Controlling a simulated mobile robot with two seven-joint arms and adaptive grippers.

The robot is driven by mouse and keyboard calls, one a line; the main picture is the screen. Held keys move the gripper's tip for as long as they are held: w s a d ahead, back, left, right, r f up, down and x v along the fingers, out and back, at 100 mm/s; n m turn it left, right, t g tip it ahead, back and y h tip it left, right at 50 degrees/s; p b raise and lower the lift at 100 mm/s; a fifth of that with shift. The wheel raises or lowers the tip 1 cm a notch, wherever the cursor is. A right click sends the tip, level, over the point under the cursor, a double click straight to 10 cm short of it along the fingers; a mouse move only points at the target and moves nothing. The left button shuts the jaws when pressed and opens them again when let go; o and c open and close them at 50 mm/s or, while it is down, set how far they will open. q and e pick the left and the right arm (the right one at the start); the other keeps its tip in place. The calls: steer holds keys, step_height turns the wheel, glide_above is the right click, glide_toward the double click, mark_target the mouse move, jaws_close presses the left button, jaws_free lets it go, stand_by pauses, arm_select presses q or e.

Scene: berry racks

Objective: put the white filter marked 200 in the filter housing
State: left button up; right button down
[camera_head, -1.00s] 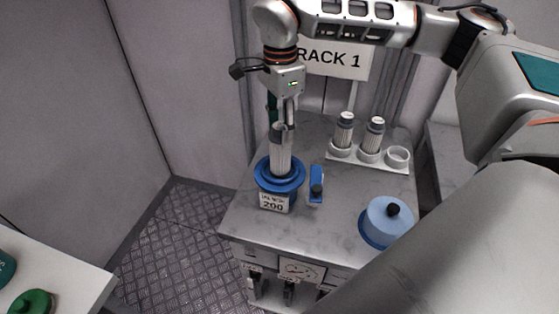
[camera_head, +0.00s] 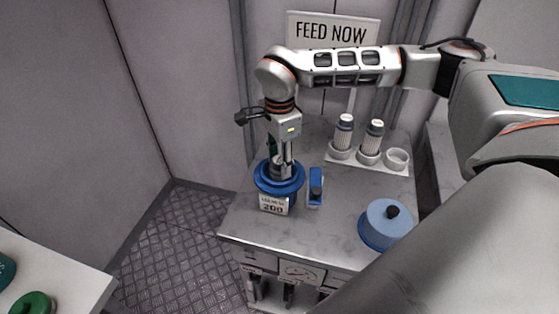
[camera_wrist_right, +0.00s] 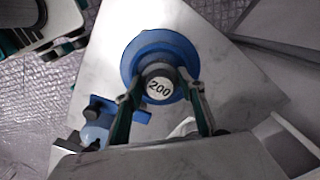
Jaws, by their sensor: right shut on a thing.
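The white filter, its round cap marked 200 (camera_wrist_right: 159,89), is between the fingers of my right gripper (camera_head: 281,168), which is shut on it. The filter is upright and sunk into the filter housing (camera_head: 293,184), so its body is hidden and only the top shows. The housing has a wide blue rim, also in the right wrist view (camera_wrist_right: 134,57), and a front label reading 200. In the right wrist view, my right gripper (camera_wrist_right: 160,98) has one finger at each side of the cap.
A white rack (camera_head: 383,168) at the back right holds two grey-capped filters and one empty cup. A blue lid with a black knob (camera_head: 374,216) lies at the front right. A small blue fitting (camera_head: 315,181) stands just right of the housing. The counter's front middle is clear.

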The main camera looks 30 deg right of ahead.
steer(key=c, duration=1.3)
jaws_free()
steer(key=shift+f, duration=0.1)
steer(key=shift+o, duration=0.2)
step_height(320, 180, up, 12)
